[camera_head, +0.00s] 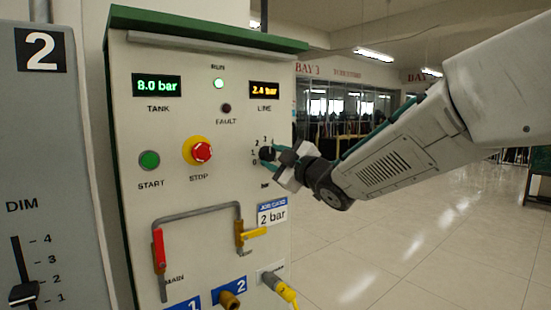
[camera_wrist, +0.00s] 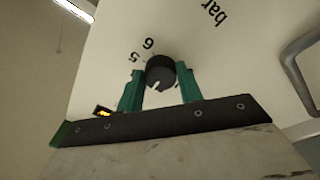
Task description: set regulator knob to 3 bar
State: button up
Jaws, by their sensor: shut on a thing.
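The black regulator knob (camera_head: 266,153) is on the right side of the panel, below the LINE display (camera_head: 264,90), which reads 2.4 bar. Scale numbers 0, 1, 2 and 3 show around its left and top. My gripper (camera_head: 277,154) reaches it from the right and is shut on it. In the wrist view the knob (camera_wrist: 160,70) sits between the two green fingers of my gripper (camera_wrist: 160,88). A white mark shows on the knob's lower edge there, and the numbers 5 and 6 and "bar" appear upside down. The number at the mark is hidden.
A job card (camera_head: 272,214) below the knob reads 2 bar. The TANK display (camera_head: 157,86) reads 8.0 bar. The red STOP button (camera_head: 201,152), green START button (camera_head: 149,160) and pipe with red and yellow valve handles (camera_head: 200,213) are nearby. Open floor lies right.

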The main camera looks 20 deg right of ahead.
jog(key=shift+f+m, duration=0.1)
jog(key=shift+m, duration=0.5)
jog(key=o, duration=1)
jog(key=v, duration=0.7)
jog(key=shift+s, duration=0.4)
jog(key=shift+d+f, duration=0.1)
